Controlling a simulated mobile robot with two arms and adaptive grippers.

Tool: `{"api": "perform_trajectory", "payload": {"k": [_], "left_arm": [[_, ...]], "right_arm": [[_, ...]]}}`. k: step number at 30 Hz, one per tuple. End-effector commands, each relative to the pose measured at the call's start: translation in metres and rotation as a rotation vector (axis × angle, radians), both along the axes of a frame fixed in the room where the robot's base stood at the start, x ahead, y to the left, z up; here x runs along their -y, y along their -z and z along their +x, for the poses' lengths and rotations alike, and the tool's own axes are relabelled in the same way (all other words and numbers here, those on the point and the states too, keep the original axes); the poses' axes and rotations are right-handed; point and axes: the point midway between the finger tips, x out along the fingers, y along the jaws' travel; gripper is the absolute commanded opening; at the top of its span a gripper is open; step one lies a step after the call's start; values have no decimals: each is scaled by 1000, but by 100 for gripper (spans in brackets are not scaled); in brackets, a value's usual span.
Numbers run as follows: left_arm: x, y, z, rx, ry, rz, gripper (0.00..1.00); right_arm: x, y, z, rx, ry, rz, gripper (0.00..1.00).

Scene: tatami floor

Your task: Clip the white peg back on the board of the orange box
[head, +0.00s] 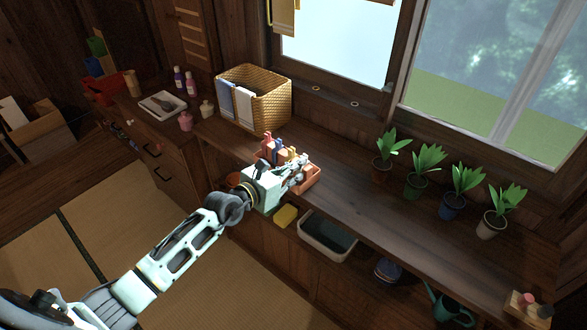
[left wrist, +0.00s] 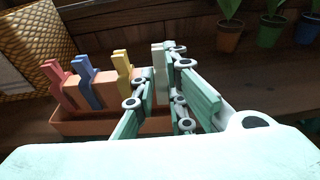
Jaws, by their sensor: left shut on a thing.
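The orange box (head: 313,178) stands on the wooden counter; its front wall shows in the left wrist view (left wrist: 90,126). Red (left wrist: 58,84), blue (left wrist: 86,82) and yellow (left wrist: 122,68) pegs stand upright in a row along it. My left gripper (head: 298,174) is over the right part of the box. In the left wrist view its fingers (left wrist: 160,100) are shut on the pale white peg (left wrist: 158,62), upright in line with the others at the row's right end. The fingers hide its lower part, so I cannot tell whether it is clipped on the board. My right gripper is not in view.
A wicker basket (head: 265,104) with cloths stands behind the box to the left. Several potted plants (head: 420,165) line the window side at the right. The counter between box and plants (head: 350,195) is clear. A grey basin (head: 325,237) sits below.

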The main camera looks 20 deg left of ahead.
Motion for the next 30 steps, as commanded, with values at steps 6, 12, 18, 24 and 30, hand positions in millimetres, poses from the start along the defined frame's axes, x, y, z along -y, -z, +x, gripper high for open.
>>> {"api": "perform_trajectory", "payload": {"k": [6, 12, 18, 24, 30], "left_arm": [[0, 0, 0, 0, 0, 0, 0], [0, 0, 0, 1, 0, 0, 29], [0, 0, 0, 0, 0, 1, 33], [0, 0, 0, 0, 0, 1, 45], [0, 0, 0, 0, 0, 1, 52]], "right_arm": [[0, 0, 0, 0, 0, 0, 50], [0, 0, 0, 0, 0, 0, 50], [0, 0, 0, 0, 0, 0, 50], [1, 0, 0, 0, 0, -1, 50], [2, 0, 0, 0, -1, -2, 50]]}}
